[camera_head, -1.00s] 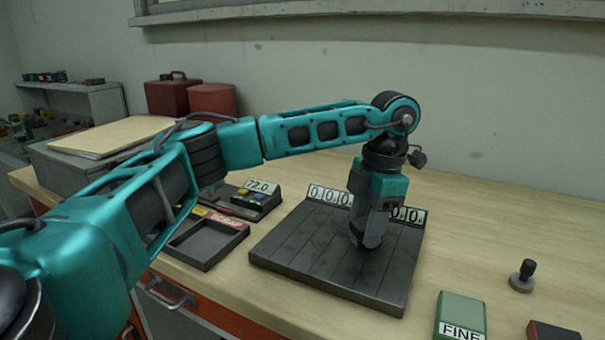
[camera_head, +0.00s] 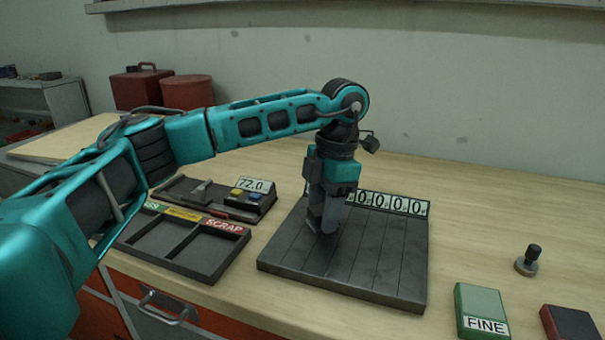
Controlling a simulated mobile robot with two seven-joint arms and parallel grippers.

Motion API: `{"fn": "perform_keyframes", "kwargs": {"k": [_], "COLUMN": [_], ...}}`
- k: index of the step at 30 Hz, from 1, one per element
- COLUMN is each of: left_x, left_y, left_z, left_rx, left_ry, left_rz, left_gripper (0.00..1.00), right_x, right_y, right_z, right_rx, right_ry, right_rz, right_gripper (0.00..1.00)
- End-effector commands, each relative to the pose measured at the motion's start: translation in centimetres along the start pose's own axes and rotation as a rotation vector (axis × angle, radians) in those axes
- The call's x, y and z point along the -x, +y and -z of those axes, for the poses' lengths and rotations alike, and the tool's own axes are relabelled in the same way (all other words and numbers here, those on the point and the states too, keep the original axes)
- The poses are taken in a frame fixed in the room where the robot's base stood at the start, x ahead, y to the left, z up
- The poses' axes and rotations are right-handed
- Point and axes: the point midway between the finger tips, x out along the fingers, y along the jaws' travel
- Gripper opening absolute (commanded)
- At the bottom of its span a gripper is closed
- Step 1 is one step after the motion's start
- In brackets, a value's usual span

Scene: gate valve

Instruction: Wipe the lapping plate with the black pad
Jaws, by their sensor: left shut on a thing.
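The lapping plate (camera_head: 345,268) is a dark grey, grooved square slab lying on the wooden bench, with a white counter reading zeros at its back edge. My left gripper (camera_head: 323,222) points down over the plate's back left part. It is shut on a small dark thing at its tips, which I take for the black pad. The pad is mostly hidden by the fingers and blends with the dark plate. The fingertips are at or very close to the plate's surface; I cannot tell exact contact. My right gripper is not in view.
A divided tray (camera_head: 185,248) with a SCRAP label and a gauge box (camera_head: 245,203) reading 72.0 stand left of the plate. A green FINE block (camera_head: 483,308), a red block (camera_head: 571,323) and a small knobbed piece (camera_head: 527,261) stand right. The bench behind the plate is clear.

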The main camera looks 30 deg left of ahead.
Motion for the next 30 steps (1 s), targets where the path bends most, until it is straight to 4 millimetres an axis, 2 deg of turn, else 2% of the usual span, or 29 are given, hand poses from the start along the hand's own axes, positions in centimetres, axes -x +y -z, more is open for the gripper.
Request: {"fn": "perform_keyframes", "kwargs": {"k": [3, 18, 24, 30], "left_x": [2.8, 7.0, 8.1, 8.1], "left_y": [-0.1, -0.6, -0.7, -0.8], "left_z": [0.3, 0.8, 0.9, 0.9], "left_rx": [0.0, -0.002, -0.003, -0.003], "left_ry": [-0.005, -0.002, -0.002, -0.001], "left_rz": [-0.002, -0.001, -0.001, -0.001], "left_gripper": [0.16, 0.16, 0.16, 0.16], "right_x": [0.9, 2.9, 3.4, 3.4], "right_y": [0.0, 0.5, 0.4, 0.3], "right_z": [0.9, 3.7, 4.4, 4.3], "right_rx": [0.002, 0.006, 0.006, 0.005], "right_ry": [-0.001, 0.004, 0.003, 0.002], "right_rz": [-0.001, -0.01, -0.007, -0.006], "right_gripper": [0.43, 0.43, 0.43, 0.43]}}
